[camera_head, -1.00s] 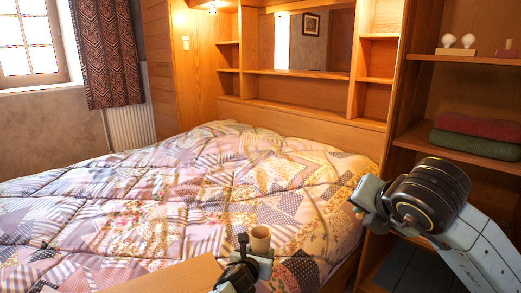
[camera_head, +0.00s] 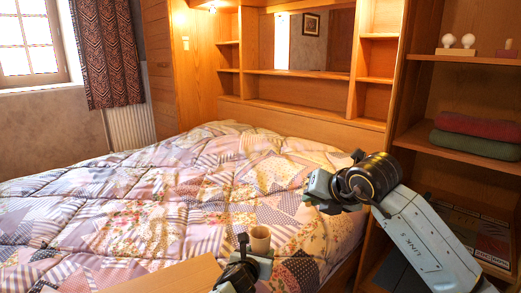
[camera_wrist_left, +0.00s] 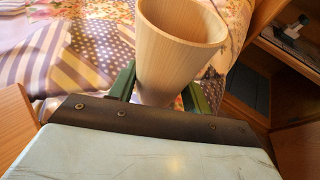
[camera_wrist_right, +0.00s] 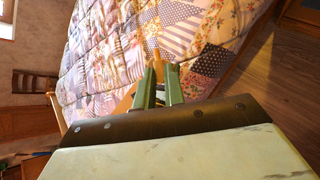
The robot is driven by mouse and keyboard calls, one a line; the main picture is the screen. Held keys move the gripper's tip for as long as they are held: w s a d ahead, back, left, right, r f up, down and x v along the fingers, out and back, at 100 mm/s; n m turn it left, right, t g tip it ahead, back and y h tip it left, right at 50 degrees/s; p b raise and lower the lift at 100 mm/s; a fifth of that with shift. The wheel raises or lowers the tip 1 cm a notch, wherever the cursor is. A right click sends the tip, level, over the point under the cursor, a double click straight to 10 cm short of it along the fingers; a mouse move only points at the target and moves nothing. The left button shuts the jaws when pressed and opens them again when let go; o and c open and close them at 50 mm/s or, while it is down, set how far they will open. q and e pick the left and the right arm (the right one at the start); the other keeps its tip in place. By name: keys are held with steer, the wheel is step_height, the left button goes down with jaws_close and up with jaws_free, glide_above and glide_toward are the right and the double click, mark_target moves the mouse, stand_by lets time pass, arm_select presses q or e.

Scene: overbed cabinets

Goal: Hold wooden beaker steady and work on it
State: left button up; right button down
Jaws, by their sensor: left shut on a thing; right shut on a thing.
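The wooden beaker (camera_head: 260,240) is upright at the bottom of the head view, in front of the bed. In the left wrist view the beaker (camera_wrist_left: 178,60) stands with its open rim up. My left gripper (camera_head: 262,256) is shut on its lower part, one green finger on each side. My right gripper (camera_head: 312,190) is up to the right of the beaker and apart from it. In the right wrist view its fingers (camera_wrist_right: 160,85) are close together around a thin orange-brown thing (camera_wrist_right: 157,62). The thing is mostly hidden, so I cannot tell what it is.
A wooden board or tabletop (camera_head: 170,278) lies at the bottom, left of the beaker. The bed with its patchwork quilt (camera_head: 130,210) fills the middle.

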steer(key=w+a+f+n+g+y, duration=0.2)
steer(key=w+a+f+n+y, duration=0.15)
steer(key=w+a, duration=0.45)
steer(key=shift+n+h, duration=0.25)
steer(key=shift+h, duration=0.1)
steer(key=shift+s+a+f, duration=0.15)
steer(key=shift+f, duration=0.75)
steer(key=shift+s+a+f, duration=0.1)
steer(key=shift+f, duration=0.85)
steer(key=shift+s+a+f, duration=0.15)
steer(key=shift+f, duration=0.75)
steer(key=c, duration=1.4)
jaws_free()
steer(key=shift+r, duration=0.1)
steer(key=v, duration=1.2)
